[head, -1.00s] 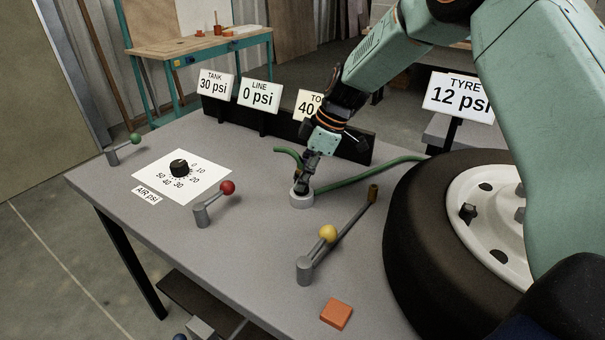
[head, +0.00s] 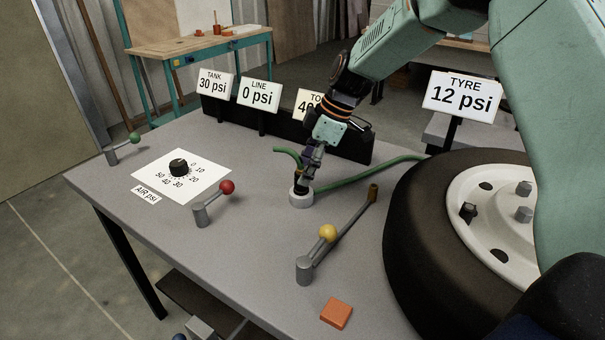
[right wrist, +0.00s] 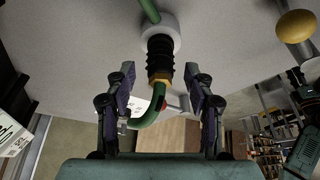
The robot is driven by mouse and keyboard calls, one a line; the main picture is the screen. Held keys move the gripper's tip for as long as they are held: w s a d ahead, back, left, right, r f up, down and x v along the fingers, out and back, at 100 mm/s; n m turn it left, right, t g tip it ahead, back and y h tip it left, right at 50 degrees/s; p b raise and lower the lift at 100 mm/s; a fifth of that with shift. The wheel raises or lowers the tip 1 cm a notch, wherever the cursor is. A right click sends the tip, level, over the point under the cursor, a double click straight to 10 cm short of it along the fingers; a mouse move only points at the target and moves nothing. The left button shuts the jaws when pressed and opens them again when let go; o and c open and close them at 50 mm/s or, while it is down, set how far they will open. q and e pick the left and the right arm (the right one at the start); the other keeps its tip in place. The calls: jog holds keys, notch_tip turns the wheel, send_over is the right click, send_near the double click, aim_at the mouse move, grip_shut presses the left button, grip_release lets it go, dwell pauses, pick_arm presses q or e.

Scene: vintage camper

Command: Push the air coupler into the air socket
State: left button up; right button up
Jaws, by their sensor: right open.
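The air coupler (right wrist: 160,60) is a black ribbed body with a brass collar and a green hose at its end. In the right wrist view its far end sits at the pale ring of the air socket (right wrist: 174,32); how deep it is seated cannot be told. In the head view the socket (head: 301,201) stands on the grey bench with the dark coupler (head: 300,186) upright in its ring. My right gripper (right wrist: 162,82) is open, its fingers apart on either side of the brass collar, not touching it. It also shows in the head view (head: 307,168). My left gripper is not in view.
The green hose (head: 365,173) runs right toward the tyre (head: 420,220). A yellow-knobbed lever (head: 327,234), a red-knobbed lever (head: 226,187) and an orange block (head: 336,313) are on the bench. A dark rail with pressure signs (head: 258,94) stands behind.

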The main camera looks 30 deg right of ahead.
jog(key=v, duration=0.9)
jog(key=shift+r, duration=0.2)
jog(key=shift+s+d, duration=0.1)
